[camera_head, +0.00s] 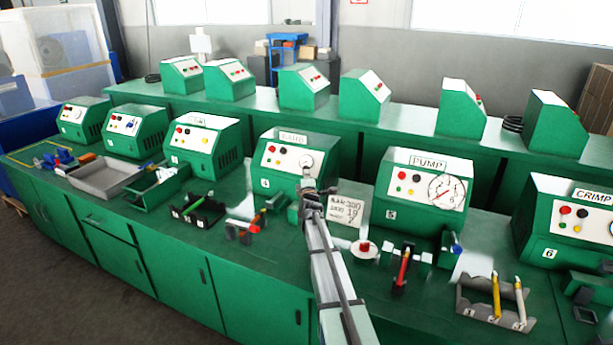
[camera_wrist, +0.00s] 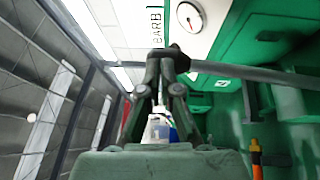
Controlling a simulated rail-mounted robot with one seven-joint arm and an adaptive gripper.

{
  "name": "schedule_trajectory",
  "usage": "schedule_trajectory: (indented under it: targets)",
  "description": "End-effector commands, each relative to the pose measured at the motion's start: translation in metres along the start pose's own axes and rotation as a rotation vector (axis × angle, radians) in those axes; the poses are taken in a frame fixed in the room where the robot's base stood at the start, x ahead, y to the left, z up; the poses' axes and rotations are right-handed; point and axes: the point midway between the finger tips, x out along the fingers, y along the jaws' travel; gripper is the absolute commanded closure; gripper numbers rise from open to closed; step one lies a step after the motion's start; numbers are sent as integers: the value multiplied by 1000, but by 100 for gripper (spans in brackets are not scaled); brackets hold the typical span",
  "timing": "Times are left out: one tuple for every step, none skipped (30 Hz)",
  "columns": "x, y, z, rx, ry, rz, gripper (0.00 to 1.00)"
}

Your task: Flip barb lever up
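The barb station is a green box with a white panel labelled BARB (camera_head: 292,137), at the middle of the head view. Its label and dial (camera_wrist: 189,17) show turned sideways at the top of the wrist view. My gripper (camera_head: 308,188) is in front of the panel's lower right; in the wrist view its fingertips (camera_wrist: 163,57) are close together. The barb lever, a grey bar (camera_wrist: 250,73), runs from the fingertips to the picture's right edge, along the panel's downward direction. A dark end piece sits at the fingertips. I cannot tell whether the lever is between the fingers.
The PUMP box (camera_head: 426,185) stands to the right of the barb station. A handwritten card (camera_head: 345,211) stands right next to my gripper. A red-and-white round part (camera_head: 365,249) and a black holder with pens (camera_head: 198,210) are on the green bench.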

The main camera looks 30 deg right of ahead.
Motion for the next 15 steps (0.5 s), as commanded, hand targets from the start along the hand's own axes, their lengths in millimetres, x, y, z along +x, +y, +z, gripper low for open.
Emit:
schedule_trajectory:
  targets:
    - [7, 4, 2, 0, -6, 11, 100]
    - [7, 4, 2, 0, -6, 11, 100]
    - [7, 5, 3, 0, -6, 12, 100]
    - [7, 5, 3, 0, -6, 12, 100]
    - [8, 5, 3, 0, -6, 12, 100]
    - [8, 5, 3, 0, -7, 13, 100]
    - [8, 6, 3, 0, -7, 13, 100]
    - [8, 6, 3, -1, -7, 13, 100]
    - [7, 7, 3, -1, -7, 13, 100]
    - [5, 7, 3, -1, -7, 13, 100]
    - [4, 8, 3, -1, -7, 13, 100]
    - [0, 9, 2, -1, -7, 12, 100]
    - [-3, 10, 2, -1, -7, 12, 100]
    - [-7, 12, 2, -1, -7, 12, 100]
    - [-13, 13, 1, -1, -6, 11, 100]
